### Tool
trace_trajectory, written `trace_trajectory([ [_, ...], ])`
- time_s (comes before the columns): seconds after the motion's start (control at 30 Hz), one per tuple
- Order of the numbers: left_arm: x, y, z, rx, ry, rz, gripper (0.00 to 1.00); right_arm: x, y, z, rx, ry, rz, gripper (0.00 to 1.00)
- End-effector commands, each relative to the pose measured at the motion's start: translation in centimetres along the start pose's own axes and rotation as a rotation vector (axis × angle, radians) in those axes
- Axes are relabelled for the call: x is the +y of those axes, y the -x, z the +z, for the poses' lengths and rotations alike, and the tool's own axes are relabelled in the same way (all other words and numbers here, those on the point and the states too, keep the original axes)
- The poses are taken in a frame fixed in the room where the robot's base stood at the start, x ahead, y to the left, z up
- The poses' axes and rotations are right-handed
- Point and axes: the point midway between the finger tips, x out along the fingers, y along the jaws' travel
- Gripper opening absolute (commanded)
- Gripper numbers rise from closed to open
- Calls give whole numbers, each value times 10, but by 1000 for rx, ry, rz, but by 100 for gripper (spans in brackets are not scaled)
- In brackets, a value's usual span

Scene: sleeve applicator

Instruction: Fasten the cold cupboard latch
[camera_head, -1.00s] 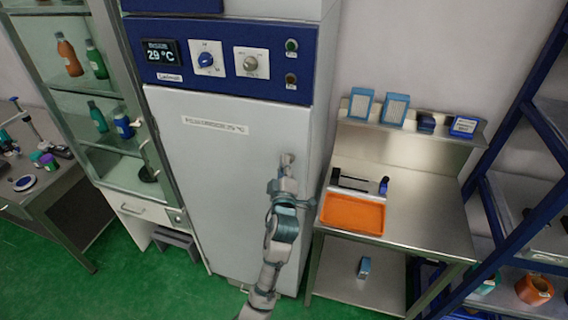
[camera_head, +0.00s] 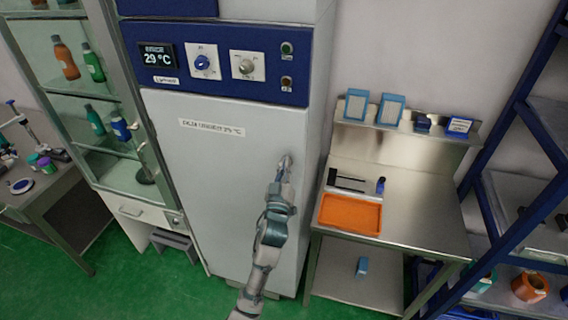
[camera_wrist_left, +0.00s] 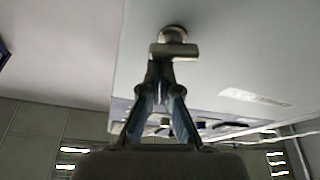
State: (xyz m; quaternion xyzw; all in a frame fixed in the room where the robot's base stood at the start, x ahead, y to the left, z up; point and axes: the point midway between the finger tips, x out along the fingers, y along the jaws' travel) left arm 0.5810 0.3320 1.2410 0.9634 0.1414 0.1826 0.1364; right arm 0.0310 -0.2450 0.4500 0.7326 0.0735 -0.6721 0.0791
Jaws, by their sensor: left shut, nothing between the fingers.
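The cold cupboard is the tall pale cabinet with a closed-looking door (camera_head: 215,190). In the left wrist view its latch (camera_wrist_left: 175,49) shows as a round metal boss with a short bar, lying roughly across the picture. My left gripper (camera_head: 285,164) is at the upper right part of the door in the head view. In the left wrist view its fingers (camera_wrist_left: 160,76) meet at the tips, just below the latch bar in the picture. They hold nothing, and I cannot tell whether they touch the bar. In the head view the gripper largely hides the latch. My right gripper is not in view.
A blue control panel (camera_head: 222,62) is above the door. Right of the cupboard is a steel bench (camera_head: 425,215) with an orange tray (camera_head: 350,214). A glass cabinet (camera_head: 85,105) stands at the left, and a blue rack (camera_head: 500,140) at the right.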

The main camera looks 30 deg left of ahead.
Motion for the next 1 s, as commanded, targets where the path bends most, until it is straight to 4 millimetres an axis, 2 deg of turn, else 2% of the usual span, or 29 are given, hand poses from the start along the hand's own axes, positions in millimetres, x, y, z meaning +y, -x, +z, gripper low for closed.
trace_trajectory([
  [0.43,4,1,4,-2,-279,98,0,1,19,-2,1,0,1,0],
  [1.0,4,2,8,-4,-350,123,0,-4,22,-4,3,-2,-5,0],
])
